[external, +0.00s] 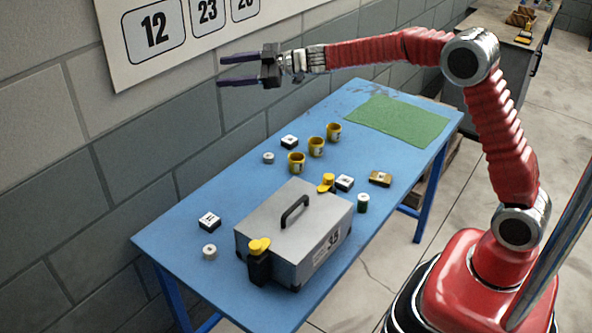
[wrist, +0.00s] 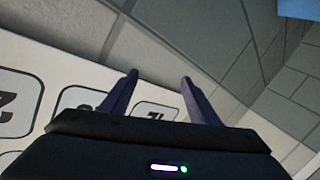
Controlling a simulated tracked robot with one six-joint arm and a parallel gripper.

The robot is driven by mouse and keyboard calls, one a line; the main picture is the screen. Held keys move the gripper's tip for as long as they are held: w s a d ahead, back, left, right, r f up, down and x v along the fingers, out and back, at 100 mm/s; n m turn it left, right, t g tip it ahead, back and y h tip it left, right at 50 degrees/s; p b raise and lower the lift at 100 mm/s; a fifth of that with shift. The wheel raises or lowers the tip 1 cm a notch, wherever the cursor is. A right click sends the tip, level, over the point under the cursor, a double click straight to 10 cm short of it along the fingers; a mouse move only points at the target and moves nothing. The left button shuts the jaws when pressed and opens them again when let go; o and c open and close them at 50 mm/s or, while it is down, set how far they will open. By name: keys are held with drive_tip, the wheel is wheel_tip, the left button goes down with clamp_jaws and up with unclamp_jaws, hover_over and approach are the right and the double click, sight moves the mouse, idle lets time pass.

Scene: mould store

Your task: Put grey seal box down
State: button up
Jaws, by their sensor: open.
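My gripper (external: 221,71) is open and empty, high above the far side of the table near the wall, well apart from the box. In the wrist view, my gripper (wrist: 160,78) has nothing between its fingers, with the wall and number board behind. The box is not in the wrist view.
Yellow cups (external: 296,163), small white boxes and short cylinders stand around the grey box. A green mat (external: 405,122) lies clear at the table's far right end. The number board (external: 180,35) hangs on the wall close to my gripper.

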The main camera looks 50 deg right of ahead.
drive_tip(key=s+d+r+m+t+h, duration=0.2)
drive_tip(key=s+d+r+m+h, duration=0.35)
drive_tip(key=s+d, duration=0.25)
drive_tip(key=s+d+m+g+h, duration=0.25)
drive_tip(key=s+d+h, duration=0.2)
drive_tip(key=s, duration=0.75)
drive_tip(key=s+f+m+g, duration=0.1)
drive_tip(key=s+f, duration=0.4)
drive_tip(key=s, duration=0.6)
drive_tip(key=s+a+f+m+g+y, duration=0.1)
drive_tip(key=s+f+g, duration=0.3)
drive_tip(key=s, duration=0.7)
drive_tip(key=s+a+f+g, duration=0.1)
drive_tip(key=s+f+g, duration=0.1)
drive_tip(key=s+f, duration=0.5)
drive_tip(key=s, duration=0.5)
drive_tip(key=shift+a+m+g+y, duration=0.2)
drive_tip(key=shift+m+g+y, duration=0.15)
drive_tip(key=shift+m+y, duration=0.05)
drive_tip(key=shift+o, duration=0.7)
